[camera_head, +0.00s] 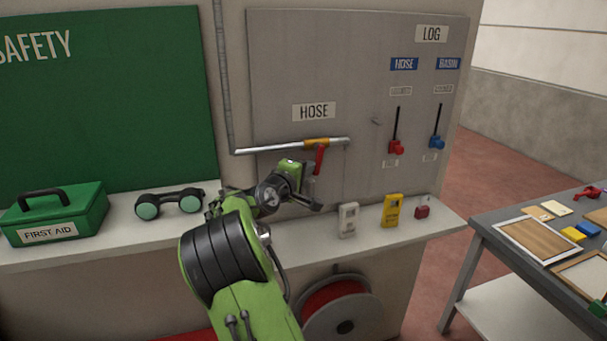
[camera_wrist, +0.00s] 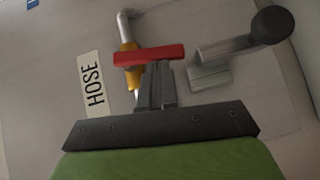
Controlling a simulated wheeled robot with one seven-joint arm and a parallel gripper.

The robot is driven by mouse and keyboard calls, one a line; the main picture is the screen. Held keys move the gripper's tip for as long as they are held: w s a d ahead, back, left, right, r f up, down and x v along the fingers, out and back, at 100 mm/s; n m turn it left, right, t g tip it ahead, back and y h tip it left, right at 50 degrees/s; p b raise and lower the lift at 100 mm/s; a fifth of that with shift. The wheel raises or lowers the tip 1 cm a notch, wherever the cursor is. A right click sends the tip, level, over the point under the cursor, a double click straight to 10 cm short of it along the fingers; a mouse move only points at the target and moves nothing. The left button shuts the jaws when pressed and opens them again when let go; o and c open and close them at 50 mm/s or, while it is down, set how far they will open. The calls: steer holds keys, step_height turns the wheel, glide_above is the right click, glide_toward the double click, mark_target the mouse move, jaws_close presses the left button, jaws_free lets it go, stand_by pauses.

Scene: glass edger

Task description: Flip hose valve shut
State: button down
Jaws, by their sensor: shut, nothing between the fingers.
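The hose valve's red lever (camera_head: 320,157) hangs down, slightly slanted, from the orange-yellow valve body (camera_head: 316,143) on the grey horizontal pipe (camera_head: 268,148). The pipe runs below the HOSE label (camera_head: 314,111). My gripper (camera_head: 309,172) is at the panel beside the lever, partly hidden by my wrist. In the wrist view, the red lever (camera_wrist: 149,54) lies across the picture just past the closed fingertips (camera_wrist: 156,72). The orange valve body (camera_wrist: 129,60) shows behind it. The fingers are shut and empty, very close to the lever; I cannot tell whether they touch it.
A shelf (camera_head: 300,238) below carries a grey device (camera_head: 347,220), a yellow device (camera_head: 391,210), a red padlock (camera_head: 422,209), goggles (camera_head: 170,205) and a green first aid box (camera_head: 56,215). Red (camera_head: 396,146) and blue (camera_head: 437,141) sliders are at right. A hose reel (camera_head: 342,309) is below.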

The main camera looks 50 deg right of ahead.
steer(key=shift+s+d+f+n+h+b, duration=0.15)
steer(key=shift+d+f+n+h+b, duration=0.25)
steer(key=shift+n+h+b, duration=0.25)
steer(key=shift+a, duration=0.1)
stand_by(0.3)
